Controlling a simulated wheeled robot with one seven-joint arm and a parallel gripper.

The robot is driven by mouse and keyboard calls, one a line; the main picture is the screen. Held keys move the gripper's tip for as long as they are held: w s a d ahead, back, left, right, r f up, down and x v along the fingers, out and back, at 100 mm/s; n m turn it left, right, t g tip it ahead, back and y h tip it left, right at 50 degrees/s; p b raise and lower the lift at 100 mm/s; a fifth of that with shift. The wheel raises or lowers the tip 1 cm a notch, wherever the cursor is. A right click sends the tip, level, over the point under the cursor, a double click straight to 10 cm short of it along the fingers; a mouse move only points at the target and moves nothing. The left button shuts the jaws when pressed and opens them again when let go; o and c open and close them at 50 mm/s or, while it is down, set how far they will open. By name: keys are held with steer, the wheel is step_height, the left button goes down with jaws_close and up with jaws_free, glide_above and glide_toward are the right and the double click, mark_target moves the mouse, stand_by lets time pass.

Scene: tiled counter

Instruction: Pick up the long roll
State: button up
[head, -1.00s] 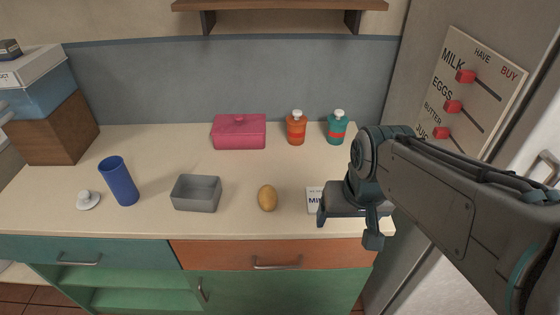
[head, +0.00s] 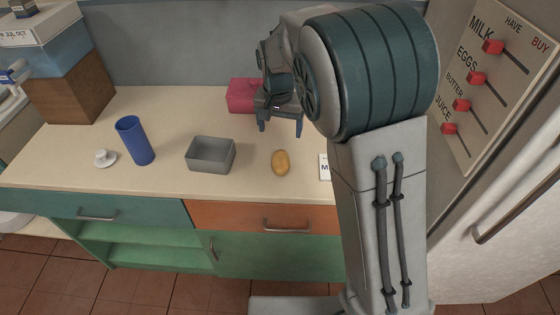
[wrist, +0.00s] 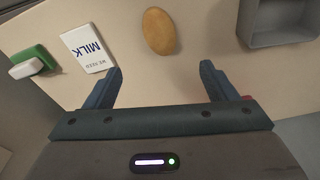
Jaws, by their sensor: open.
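The long roll (head: 280,162) is a tan-brown oval lying on the counter, right of the grey open box. In the wrist view the roll (wrist: 159,31) lies beyond the fingertips, roughly centred between them and not touched. My gripper (head: 280,130) is open and empty, pointing down above the counter behind the roll. Its two spread fingers also show in the wrist view (wrist: 161,70).
The grey box (head: 211,168) stands left of the roll, with a blue cup (head: 135,141) and a small white object (head: 105,158) further left. A milk note (wrist: 89,50) lies on the roll's other side. A pink container (head: 241,95) is partly hidden behind my gripper.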

glide_above(281, 157)
step_height(281, 157, down, 8)
steer(key=shift+r, duration=0.1)
steer(key=shift+f+p, duration=0.55)
steer(key=shift+f, duration=2.15)
steer(key=c, duration=1.1)
